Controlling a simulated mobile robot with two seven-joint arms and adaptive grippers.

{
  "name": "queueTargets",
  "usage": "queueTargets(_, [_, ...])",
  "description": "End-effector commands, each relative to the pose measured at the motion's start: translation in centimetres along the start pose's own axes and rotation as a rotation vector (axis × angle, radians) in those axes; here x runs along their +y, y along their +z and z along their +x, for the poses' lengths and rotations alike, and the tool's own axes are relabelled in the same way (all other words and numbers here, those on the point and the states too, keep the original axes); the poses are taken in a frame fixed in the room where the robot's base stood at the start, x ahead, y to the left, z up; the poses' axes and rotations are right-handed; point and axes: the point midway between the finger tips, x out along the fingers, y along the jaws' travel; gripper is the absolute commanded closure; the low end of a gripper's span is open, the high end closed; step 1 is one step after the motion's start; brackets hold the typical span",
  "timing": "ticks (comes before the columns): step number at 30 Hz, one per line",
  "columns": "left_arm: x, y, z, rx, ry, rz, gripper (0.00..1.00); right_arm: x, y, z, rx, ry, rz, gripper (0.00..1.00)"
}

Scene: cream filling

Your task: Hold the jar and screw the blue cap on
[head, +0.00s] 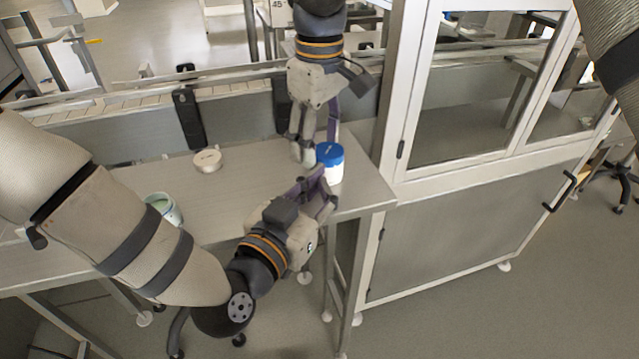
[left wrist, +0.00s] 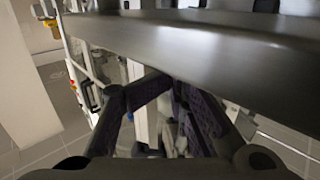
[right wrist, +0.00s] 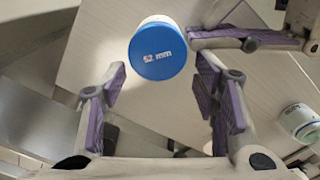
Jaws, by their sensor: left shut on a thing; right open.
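A white jar (head: 334,175) stands upright near the right end of the table with a blue cap (head: 329,151) on top. How tightly the cap sits, I cannot tell. In the right wrist view the cap (right wrist: 157,54) reads "52 mm" and hides most of the jar (right wrist: 153,21). My left gripper (head: 322,181) is shut on the jar from the front left, below the cap. My right gripper (head: 318,150) points down from above, open and empty, beside the cap. In the right wrist view the cap lies beyond its spread fingers (right wrist: 165,95). The left wrist view does not clearly show the jar.
A white round lid (head: 207,161) lies on the table (head: 238,178), left of the jar. An open jar with pale green contents (head: 163,208) stands further left, partly behind my left arm. A glass-doored cabinet (head: 470,180) stands close on the right. The mid-table is clear.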

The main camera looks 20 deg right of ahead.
Motion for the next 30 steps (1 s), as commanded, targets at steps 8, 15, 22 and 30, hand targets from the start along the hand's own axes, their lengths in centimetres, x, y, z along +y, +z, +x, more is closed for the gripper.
queueTargets(8, [-1.2, 0.0, 0.1, 0.001, -0.032, 0.002, 1.0, -0.1, 0.7, 0.2, -0.025, -0.003, -0.124, 0.44])
queueTargets(15, [-1.5, -0.1, 0.1, 0.005, -0.036, 0.003, 1.0, -0.5, 1.2, 0.3, -0.026, -0.008, -0.435, 0.44])
queueTargets(22, [-1.5, -0.1, 0.1, 0.005, -0.036, 0.002, 1.0, -0.7, 1.4, 0.3, -0.026, -0.009, -0.621, 0.44])
queueTargets(30, [-1.5, -0.1, 0.1, 0.006, -0.037, 0.002, 1.0, -0.9, 1.7, 0.3, -0.024, -0.013, -0.745, 0.44])
